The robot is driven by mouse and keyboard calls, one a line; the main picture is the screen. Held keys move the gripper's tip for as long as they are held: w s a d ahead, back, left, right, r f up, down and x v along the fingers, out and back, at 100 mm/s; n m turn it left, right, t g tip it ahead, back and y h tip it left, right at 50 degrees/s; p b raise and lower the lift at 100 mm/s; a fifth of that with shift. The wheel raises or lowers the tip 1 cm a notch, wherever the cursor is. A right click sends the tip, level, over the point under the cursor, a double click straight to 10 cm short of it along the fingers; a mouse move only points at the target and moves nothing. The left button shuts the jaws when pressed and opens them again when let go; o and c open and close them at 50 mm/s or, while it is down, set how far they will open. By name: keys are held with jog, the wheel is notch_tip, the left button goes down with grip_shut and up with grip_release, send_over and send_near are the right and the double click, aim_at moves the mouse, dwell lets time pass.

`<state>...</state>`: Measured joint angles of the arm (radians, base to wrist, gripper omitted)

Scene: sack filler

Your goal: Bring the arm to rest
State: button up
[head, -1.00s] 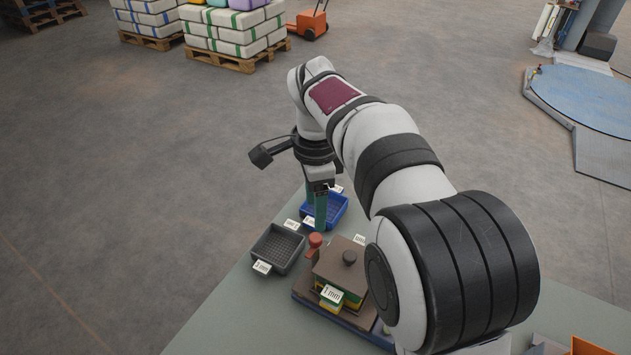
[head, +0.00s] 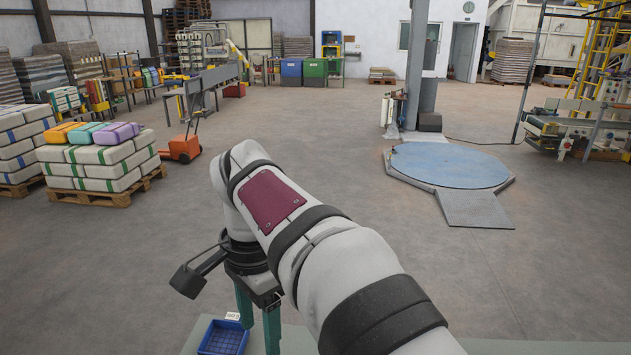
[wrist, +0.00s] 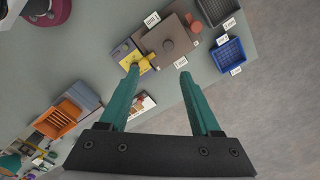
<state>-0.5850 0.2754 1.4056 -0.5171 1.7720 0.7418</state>
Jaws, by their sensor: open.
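My gripper (wrist: 158,88) hangs above the bench (wrist: 85,50) with its two green fingers spread wide and nothing between them. In the head view my gripper (head: 258,325) points down over the bench's far edge, and its fingertips are cut off by the frame.
A blue tray (head: 222,340) stands near the bench's edge, and a dark grey tray (wrist: 215,8) is beside it. An orange bin (wrist: 60,118) is at the wrist view's left. Pallets of sacks (head: 100,162) and a round blue platform (head: 448,165) stand on the floor, well away.

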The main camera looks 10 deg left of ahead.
jog(key=s+d+f+n+y, duration=0.1)
jog(key=s+d, duration=0.4)
jog(key=d, duration=0.2)
jog(key=s+d+f, duration=0.2)
jog(key=s+d, duration=0.2)
jog(key=d, duration=0.3)
jog(key=s+d+f, duration=0.2)
jog(key=s+f, duration=0.1)
jog(key=s, duration=0.2)
jog(key=s+d+f+n, duration=0.1)
jog(key=s+d+f, duration=0.1)
jog(key=s, duration=0.3)
jog(key=shift+s+d+f+n+y, duration=0.15)
jog(key=shift+d+f+n+y, duration=0.15)
jog(key=shift+f, duration=0.55)
